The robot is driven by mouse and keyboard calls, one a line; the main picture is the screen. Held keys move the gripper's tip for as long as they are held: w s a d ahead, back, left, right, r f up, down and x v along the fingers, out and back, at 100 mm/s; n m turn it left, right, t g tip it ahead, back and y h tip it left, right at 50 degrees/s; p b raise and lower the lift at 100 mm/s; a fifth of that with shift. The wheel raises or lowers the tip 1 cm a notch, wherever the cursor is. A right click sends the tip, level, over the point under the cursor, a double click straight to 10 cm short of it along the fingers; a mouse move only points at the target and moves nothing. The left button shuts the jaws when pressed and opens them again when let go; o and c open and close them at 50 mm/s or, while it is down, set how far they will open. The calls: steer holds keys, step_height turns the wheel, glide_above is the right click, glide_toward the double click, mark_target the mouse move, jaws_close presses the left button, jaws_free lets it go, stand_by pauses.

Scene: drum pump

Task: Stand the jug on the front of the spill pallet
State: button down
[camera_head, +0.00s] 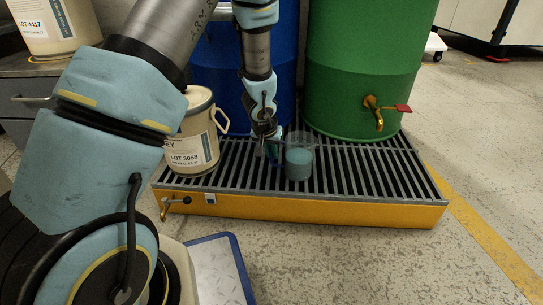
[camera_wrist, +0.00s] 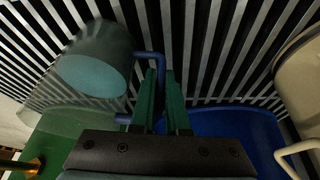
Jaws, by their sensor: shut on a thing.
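The jug (camera_head: 299,162) is clear, with blue-green liquid in it, and is upright over the front part of the spill pallet (camera_head: 310,211). The pallet is yellow with a dark slatted grate on top. My gripper (camera_head: 268,140) is at the jug's left side, shut on its blue handle. In the wrist view the jug (camera_wrist: 95,72) is left of the green fingers of my gripper (camera_wrist: 162,90), with the handle (camera_wrist: 150,54) between them. I cannot tell whether the jug's base touches the grate.
A cream pail (camera_head: 193,145) stands on the pallet left of my gripper. A blue drum (camera_head: 215,75) and a green drum (camera_head: 360,60) with a brass tap (camera_head: 374,108) stand behind. The grate right of the jug is clear.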

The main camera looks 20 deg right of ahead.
steer(key=c, duration=1.4)
jaws_free()
steer(key=o, duration=0.5)
steer(key=p+v, duration=0.6)
steer(key=v, duration=0.6)
steer(key=a+r+n+y, duration=0.15)
steer(key=a+r, duration=0.25)
steer(key=a, duration=0.4)
steer(key=a+r+n+y, duration=0.1)
steer(key=a+r+n, duration=0.15)
steer(key=a, duration=0.55)
steer(key=s+a+r, duration=0.2)
steer(key=a, duration=0.2)
steer(key=s+a+r+n+g, duration=0.1)
steer(key=s+a, duration=0.2)
steer(key=s+a+r+n+g, duration=0.1)
steer(key=s+a+r, duration=0.1)
steer(key=s+a, duration=0.1)
steer(key=shift+a+r, duration=0.3)
steer(key=shift+a, duration=0.55)
